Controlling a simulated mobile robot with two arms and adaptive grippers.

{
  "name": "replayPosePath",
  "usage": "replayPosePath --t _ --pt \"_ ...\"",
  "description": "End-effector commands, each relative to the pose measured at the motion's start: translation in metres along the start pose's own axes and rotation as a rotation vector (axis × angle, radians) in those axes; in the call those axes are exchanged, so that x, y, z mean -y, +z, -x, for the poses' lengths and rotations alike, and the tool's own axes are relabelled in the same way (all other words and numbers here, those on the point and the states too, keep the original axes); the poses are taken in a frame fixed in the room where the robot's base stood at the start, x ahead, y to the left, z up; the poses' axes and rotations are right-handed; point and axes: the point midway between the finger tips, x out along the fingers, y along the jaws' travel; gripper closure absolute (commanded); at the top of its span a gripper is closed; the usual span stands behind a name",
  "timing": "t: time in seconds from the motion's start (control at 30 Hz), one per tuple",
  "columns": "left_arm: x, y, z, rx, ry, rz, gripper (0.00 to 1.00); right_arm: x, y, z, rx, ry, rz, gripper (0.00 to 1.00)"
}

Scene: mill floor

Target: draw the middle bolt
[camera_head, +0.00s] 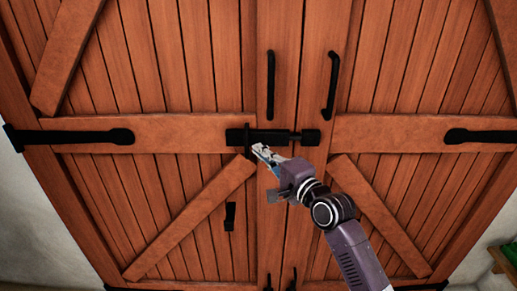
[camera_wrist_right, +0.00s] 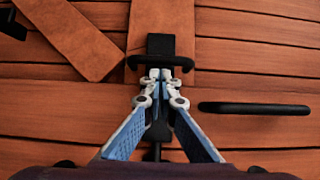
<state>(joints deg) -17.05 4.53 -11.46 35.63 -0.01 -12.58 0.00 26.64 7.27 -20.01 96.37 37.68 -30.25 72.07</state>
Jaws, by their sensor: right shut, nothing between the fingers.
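The middle bolt (camera_head: 280,136) is a black bar lying level across the seam of the two wooden door leaves. A short upright black handle (camera_head: 247,140) crosses it near its left end. In the right wrist view the same handle (camera_wrist_right: 135,63) lies crosswise, with a black plate (camera_wrist_right: 160,44) beyond it. My right gripper (camera_head: 257,149) is shut and empty, its fingertips right at the handle. In the right wrist view the fingertips (camera_wrist_right: 160,74) overlap the handle's middle; I cannot tell whether they touch it. Part of the bolt is hidden behind the fingers. My left gripper is not in view.
Two black pull handles stand above the bolt, the left (camera_head: 271,85) and the right (camera_head: 333,85). Black strap hinges (camera_head: 85,137) lie at the outer sides. A small black fitting (camera_head: 230,216) is on the lower left leaf. A green-topped wooden item (camera_head: 508,258) stands at the lower right.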

Motion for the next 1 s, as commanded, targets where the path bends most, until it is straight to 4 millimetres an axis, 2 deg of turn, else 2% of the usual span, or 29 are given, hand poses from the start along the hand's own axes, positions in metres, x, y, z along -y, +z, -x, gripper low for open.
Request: replayPosePath --t 0.5,0.8,1.0 --pt "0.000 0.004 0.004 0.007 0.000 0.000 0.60 0.001 0.008 -0.007 0.001 0.000 -0.001 1.00" --pt "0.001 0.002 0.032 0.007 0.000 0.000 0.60 0.004 0.046 -0.032 0.003 -0.001 -0.005 1.00" --pt "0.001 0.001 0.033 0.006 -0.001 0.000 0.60 0.001 0.053 -0.037 0.001 -0.001 0.000 1.00"
